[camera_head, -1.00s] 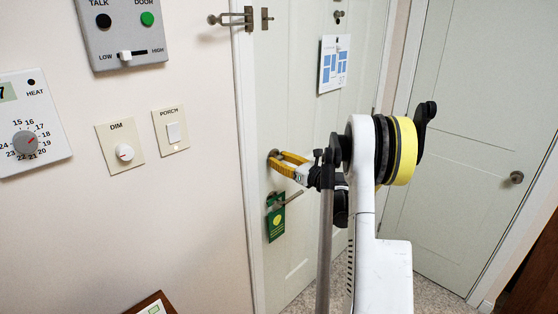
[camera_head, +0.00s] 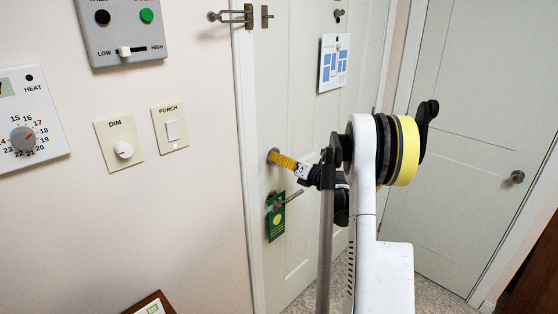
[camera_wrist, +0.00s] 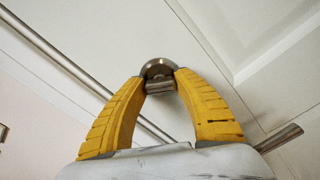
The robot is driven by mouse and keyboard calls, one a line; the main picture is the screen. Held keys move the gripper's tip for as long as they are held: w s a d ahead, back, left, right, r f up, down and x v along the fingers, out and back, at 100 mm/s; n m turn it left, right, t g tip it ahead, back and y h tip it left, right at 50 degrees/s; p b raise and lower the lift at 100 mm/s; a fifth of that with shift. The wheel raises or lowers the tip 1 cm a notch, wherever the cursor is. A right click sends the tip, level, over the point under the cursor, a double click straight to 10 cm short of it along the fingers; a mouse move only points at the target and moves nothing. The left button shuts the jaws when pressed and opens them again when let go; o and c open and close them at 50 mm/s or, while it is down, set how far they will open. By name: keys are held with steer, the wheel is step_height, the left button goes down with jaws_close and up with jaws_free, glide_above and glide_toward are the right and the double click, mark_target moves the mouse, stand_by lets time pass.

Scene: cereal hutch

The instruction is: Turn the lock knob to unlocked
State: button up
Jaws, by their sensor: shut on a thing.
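The lock knob (camera_head: 272,155) is a small round metal fitting on the pale green door, above the lever handle. In the wrist view the lock knob (camera_wrist: 158,68) shows a round plate with a short bar-shaped turn piece across it. My gripper (camera_head: 280,158) reaches the knob with its yellow fingers, which look edge-on in the head view. In the wrist view my gripper (camera_wrist: 160,84) has its fingertips on both ends of the turn piece, shut on it. The knob's lock marking, if any, cannot be seen.
The lever handle (camera_head: 290,198) sits just below, with a green hanger (camera_head: 276,222) on it; the lever (camera_wrist: 280,138) is close to my gripper in the wrist view. A latch (camera_head: 232,16) is higher up. Wall panels, including the DIM dial (camera_head: 123,150), are at left.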

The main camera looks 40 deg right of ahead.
steer(key=m, duration=0.5)
steer(key=shift+m+b, duration=0.3)
steer(key=m, duration=0.5)
steer(key=shift+m, duration=0.3)
steer(key=o, duration=1.2)
steer(key=shift+w, duration=0.1)
steer(key=shift+c, duration=0.2)
steer(key=s, duration=1.2)
steer(key=shift+d, duration=0.45)
